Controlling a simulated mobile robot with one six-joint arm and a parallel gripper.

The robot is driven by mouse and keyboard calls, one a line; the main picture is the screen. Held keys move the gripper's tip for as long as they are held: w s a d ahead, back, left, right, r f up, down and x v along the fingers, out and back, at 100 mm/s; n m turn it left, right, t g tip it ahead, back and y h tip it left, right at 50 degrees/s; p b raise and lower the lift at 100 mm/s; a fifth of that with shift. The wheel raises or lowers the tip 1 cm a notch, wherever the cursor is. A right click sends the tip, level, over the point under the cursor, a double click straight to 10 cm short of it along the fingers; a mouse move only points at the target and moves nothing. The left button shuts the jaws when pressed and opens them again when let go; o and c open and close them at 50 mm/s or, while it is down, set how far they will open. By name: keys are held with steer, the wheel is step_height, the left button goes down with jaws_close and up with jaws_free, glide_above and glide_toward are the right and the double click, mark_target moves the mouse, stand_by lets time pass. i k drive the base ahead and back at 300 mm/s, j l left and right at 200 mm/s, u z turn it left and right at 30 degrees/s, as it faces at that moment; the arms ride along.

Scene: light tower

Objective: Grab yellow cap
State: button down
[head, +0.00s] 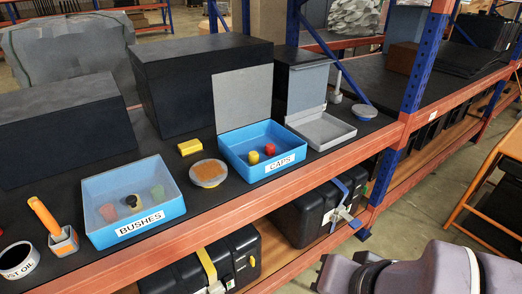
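The yellow cap (253,157) lies in the blue tray labelled CAPS (292,165), on the shelf near the middle of the head view. A red cap (270,149) lies in the same tray, to its right and slightly behind, close beside it. Both are small, and their tops are visible. Grey-purple links of my own arm show at the bottom right, well apart from the tray. My gripper's fingers are not in view.
Left of the CAPS tray are a round tin with an orange top (209,173), a yellow block (190,147) and the BUSHES tray (176,207). A grey open box (336,139) stands close on the right. Large black boxes (190,85) stand behind. An orange shelf beam (340,170) runs along the front.

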mark_target(253, 157)
steer(key=i+j+u, duration=0.15)
steer(key=i+j, duration=0.15)
steer(key=i+j+u, duration=0.2)
steer(key=i, duration=0.2)
steer(key=i+j+u, duration=0.15)
steer(key=i, duration=0.25)
